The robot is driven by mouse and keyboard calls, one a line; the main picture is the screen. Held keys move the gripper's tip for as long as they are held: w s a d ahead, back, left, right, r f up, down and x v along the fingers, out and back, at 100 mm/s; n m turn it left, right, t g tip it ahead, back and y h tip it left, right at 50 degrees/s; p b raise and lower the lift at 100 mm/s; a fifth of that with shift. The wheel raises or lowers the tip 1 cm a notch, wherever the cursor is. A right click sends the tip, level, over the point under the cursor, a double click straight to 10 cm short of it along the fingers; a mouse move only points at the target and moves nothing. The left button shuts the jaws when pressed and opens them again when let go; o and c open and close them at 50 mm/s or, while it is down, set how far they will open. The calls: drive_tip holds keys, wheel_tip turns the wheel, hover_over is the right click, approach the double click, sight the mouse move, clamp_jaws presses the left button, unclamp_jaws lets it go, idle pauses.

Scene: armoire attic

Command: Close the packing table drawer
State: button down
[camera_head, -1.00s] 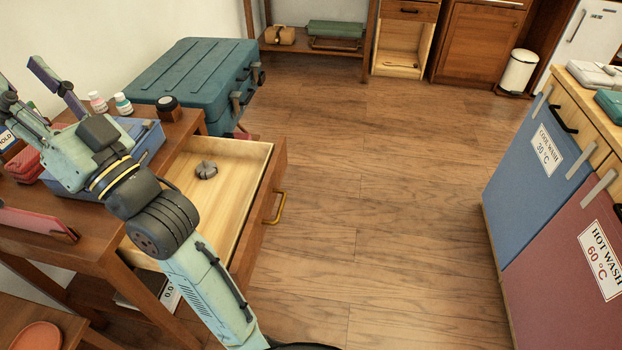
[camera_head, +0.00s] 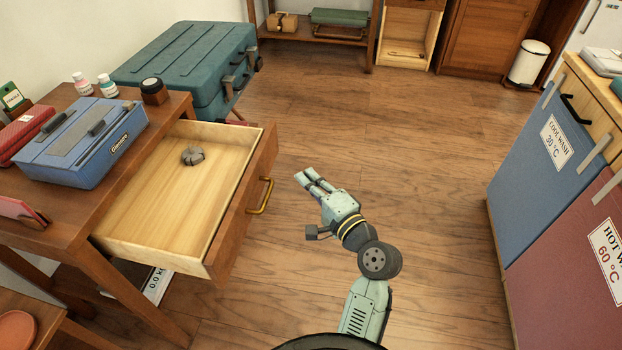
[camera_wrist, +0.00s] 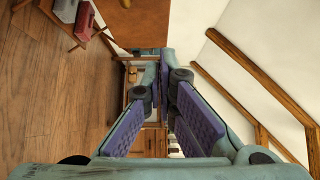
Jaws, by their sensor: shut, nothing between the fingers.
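The packing table (camera_head: 75,222) stands at the left in the head view. Its wooden drawer (camera_head: 236,222) is pulled well out, with a brass handle (camera_head: 262,196) on the front panel. A small grey lumpy object (camera_head: 192,156) lies inside on the pale drawer bottom. My gripper (camera_head: 304,174) is over the floor to the right of the drawer front, apart from the handle. It is shut and empty. In the wrist view its purple-padded fingers (camera_wrist: 166,88) converge; the drawer cannot be made out there.
A blue toolbox (camera_head: 75,150) and small bottles (camera_head: 108,84) stand on the table. A teal trunk (camera_head: 185,65) is behind it. Laundry bins (camera_head: 540,140) line the right side. The wooden floor (camera_head: 420,130) between is clear.

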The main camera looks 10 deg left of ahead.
drive_tip(key=shift+w+a+p, duration=0.4)
drive_tip(key=shift+w+a, duration=0.4)
drive_tip(key=shift+a, duration=0.6)
drive_tip(key=shift+w+a+p, duration=0.35)
drive_tip(key=shift+w+a, duration=0.5)
drive_tip(key=shift+a, duration=0.55)
drive_tip(key=shift+w+a+p, duration=0.4)
drive_tip(key=shift+w+a, duration=0.4)
drive_tip(key=shift+a, duration=0.6)
drive_tip(key=shift+a, duration=0.1)
